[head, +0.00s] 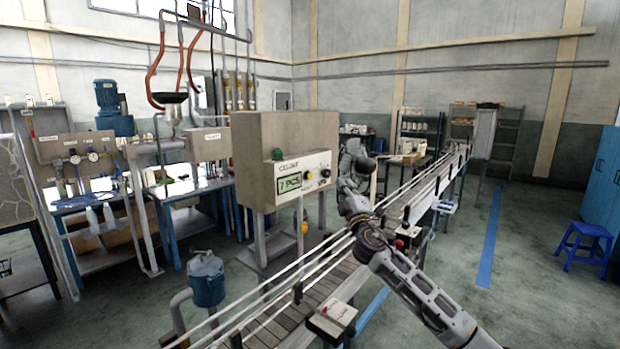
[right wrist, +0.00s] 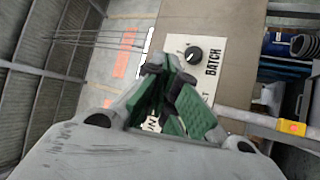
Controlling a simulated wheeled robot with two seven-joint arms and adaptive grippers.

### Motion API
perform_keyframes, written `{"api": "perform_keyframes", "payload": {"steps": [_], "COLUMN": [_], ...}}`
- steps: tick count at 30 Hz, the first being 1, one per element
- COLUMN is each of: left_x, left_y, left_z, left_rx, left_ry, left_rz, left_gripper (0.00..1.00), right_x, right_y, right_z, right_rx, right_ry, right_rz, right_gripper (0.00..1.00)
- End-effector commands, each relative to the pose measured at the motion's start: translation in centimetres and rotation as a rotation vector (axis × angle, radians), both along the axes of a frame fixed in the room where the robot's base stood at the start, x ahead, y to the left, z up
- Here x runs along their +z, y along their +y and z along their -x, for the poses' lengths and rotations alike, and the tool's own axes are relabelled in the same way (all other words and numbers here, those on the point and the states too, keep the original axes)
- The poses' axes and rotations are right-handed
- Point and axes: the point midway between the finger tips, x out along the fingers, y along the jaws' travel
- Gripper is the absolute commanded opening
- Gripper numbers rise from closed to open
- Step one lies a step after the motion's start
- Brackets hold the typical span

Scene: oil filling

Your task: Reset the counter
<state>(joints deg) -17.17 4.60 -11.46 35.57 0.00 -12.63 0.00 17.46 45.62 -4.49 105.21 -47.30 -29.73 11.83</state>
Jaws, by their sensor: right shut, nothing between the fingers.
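The counter (head: 285,135) is a beige box on a stand beside the conveyor. Its white panel has a lit green display (head: 290,182) that reads "7 PCS". In the right wrist view a black knob (right wrist: 193,55) labelled BATCH sits on the panel. My right gripper (head: 341,186) is at the panel's right side; in the right wrist view its green-padded fingers (right wrist: 172,88) are shut and empty in front of the panel. They hide part of the panel and its lettering, and I cannot tell whether they touch it. My left gripper is out of view.
The conveyor (head: 330,275) runs from the near middle to the back right, under my right arm. A blue tank (head: 206,280) stands at its near left. A red and yellow button (right wrist: 292,127) is below the panel. Open floor with a blue stool (head: 588,243) lies right.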

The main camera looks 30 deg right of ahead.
Motion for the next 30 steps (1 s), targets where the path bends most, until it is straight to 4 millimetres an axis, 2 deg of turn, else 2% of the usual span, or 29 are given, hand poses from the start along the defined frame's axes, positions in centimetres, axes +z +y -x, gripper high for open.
{"api": "perform_keyframes", "payload": {"steps": [17,30], "left_x": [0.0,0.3], "left_y": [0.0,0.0], "left_z": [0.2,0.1], "left_rx": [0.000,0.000], "left_ry": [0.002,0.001], "left_rz": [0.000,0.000], "left_gripper": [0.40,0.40], "right_x": [0.0,0.0], "right_y": [0.1,1.1], "right_z": [-0.3,-2.8], "right_rx": [0.004,0.004], "right_ry": [-0.002,-0.002], "right_rz": [-0.008,-0.009], "right_gripper": [0.00,0.00]}}
